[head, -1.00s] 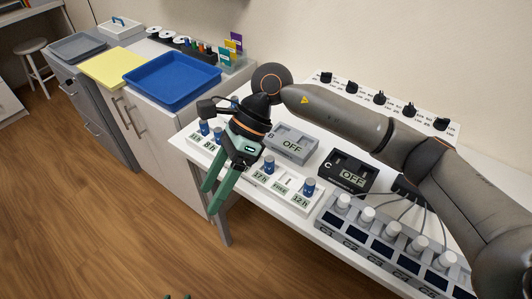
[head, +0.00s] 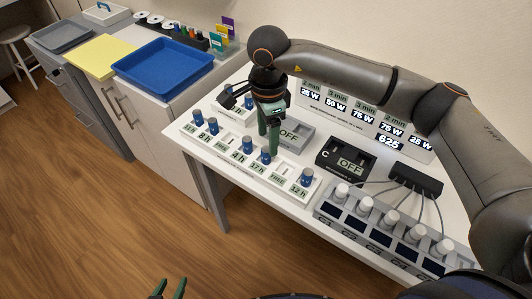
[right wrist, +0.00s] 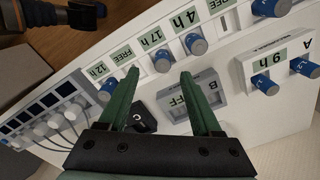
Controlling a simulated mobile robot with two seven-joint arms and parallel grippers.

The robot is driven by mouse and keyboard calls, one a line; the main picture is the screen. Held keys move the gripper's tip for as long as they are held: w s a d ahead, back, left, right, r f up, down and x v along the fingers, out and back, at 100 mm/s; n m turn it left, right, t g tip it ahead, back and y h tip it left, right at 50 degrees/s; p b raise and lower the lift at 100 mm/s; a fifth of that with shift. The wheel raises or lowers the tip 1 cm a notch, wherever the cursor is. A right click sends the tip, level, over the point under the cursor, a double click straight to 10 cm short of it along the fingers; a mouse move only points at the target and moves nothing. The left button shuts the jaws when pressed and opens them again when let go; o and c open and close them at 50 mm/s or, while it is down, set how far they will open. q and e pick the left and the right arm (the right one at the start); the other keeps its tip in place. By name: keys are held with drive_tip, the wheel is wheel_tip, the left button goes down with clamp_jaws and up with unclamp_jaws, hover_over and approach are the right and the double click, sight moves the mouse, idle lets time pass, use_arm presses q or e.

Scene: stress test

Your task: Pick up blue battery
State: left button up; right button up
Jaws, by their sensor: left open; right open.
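Several blue batteries stand upright in the slots of a white rack along the table's front edge, among them the 4 h battery (head: 247,141), the 17 h battery (head: 265,158) and the 12 h battery (head: 306,177). My right gripper (head: 268,145) is open and empty, pointing down near the rack and partly hiding the grey tester B (head: 291,135). In the right wrist view, the 17 h battery (right wrist: 162,63) appears between and just beyond the fingertips, with the 4 h battery (right wrist: 195,44) beside it. My left gripper (head: 169,289) shows only fingertips at the bottom edge, open and empty.
A black tester C (head: 346,158) stands right of tester B. A grey row of units with white knobs (head: 390,222) and cables to a black box (head: 416,179) fills the table's right front. A blue tray (head: 163,68) lies on the cabinet at left.

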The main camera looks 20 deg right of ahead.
sight(266, 149)
wheel_tip(266, 149, down, 5)
drive_tip(key=shift+w+a, duration=0.15)
clamp_jaws()
idle(0.5)
